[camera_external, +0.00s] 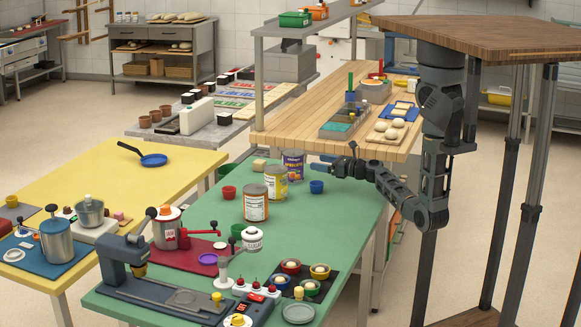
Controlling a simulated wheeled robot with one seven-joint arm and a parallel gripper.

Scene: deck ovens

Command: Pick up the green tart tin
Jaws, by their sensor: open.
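My gripper (318,164) is open and small in view. It is over the far end of the green table, near the purple-labelled can, well behind the tart tins.
A white-topped stand (252,240), a red-button box (264,290) and a grey dish (298,313) are near the tins. The table's right middle is clear.

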